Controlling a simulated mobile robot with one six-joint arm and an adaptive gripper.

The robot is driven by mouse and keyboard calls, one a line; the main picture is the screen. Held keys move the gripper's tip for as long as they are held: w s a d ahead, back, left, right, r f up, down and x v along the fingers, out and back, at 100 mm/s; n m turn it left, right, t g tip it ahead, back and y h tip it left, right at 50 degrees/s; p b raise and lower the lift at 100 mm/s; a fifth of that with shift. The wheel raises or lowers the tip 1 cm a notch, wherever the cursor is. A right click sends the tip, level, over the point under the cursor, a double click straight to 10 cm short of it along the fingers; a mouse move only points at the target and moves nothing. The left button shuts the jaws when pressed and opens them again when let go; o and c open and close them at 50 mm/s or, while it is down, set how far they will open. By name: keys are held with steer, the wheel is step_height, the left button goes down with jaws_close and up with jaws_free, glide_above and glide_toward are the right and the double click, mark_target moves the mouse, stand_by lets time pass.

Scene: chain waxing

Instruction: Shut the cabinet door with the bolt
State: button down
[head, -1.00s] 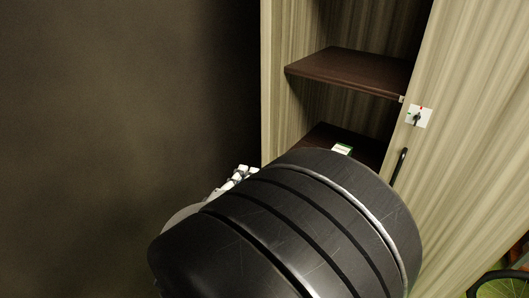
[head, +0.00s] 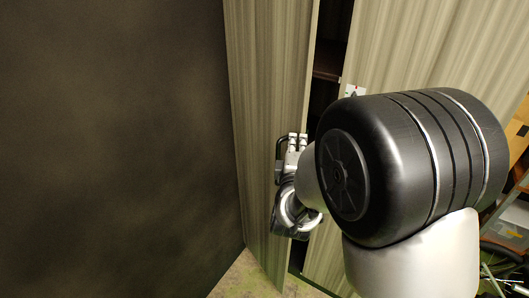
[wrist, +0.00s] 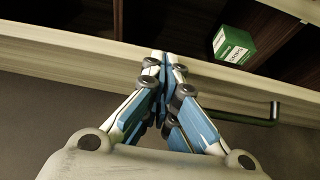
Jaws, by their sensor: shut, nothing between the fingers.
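The cabinet door (head: 265,60), pale wood-grain, stands partly open at the left. A dark gap separates its edge from the right-hand panel (head: 420,45). The bolt (head: 354,90), a small white plate with a red mark, is on that panel's edge, partly hidden by my arm. My gripper (head: 297,138) is at the door near its free edge, fingers shut and empty. In the wrist view my gripper (wrist: 165,58) points at a pale wooden edge; contact is unclear. A dark bar handle (wrist: 262,118) is to its right.
A green and white box (wrist: 233,45) sits on a dark shelf inside the cabinet. A dark brown wall (head: 110,140) fills the left. Shelving with stored items (head: 515,215) stands at the far right.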

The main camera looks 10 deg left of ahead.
steer(key=w+d+b, duration=0.1)
steer(key=w+d, duration=0.7)
steer(key=shift+w+d+b, duration=0.2)
steer(key=shift+w+b, duration=0.1)
steer(key=shift+b, duration=0.05)
